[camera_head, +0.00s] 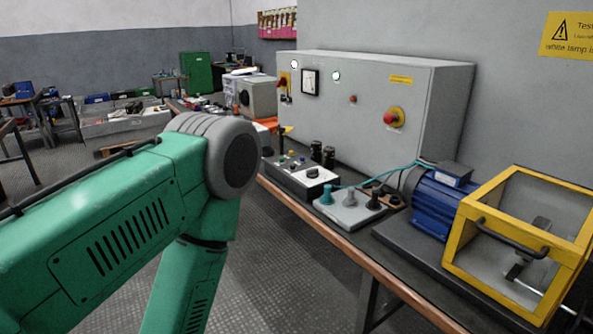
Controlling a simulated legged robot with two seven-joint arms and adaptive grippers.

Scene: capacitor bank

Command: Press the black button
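A low control box (283,179) with a grey top lies on the workbench, with small coloured knobs and a dark round piece (312,173) on it. I cannot tell whether that dark piece is the black button. A large grey cabinet (375,125) stands behind it, with a red knob on a yellow plate (393,117), a meter (310,83), two lit white lamps and a small red button (353,99). My green left arm fills the left and lower middle, and its lower link runs out of the bottom edge. Neither gripper shows.
Two black cylinders (328,156) stand behind the control box. A grey plate (350,208) with terminals and cables, a blue motor (433,206) and a yellow guard frame (474,228) occupy the bench to the right. The bench front edge (346,247) runs diagonally; floor is clear before it.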

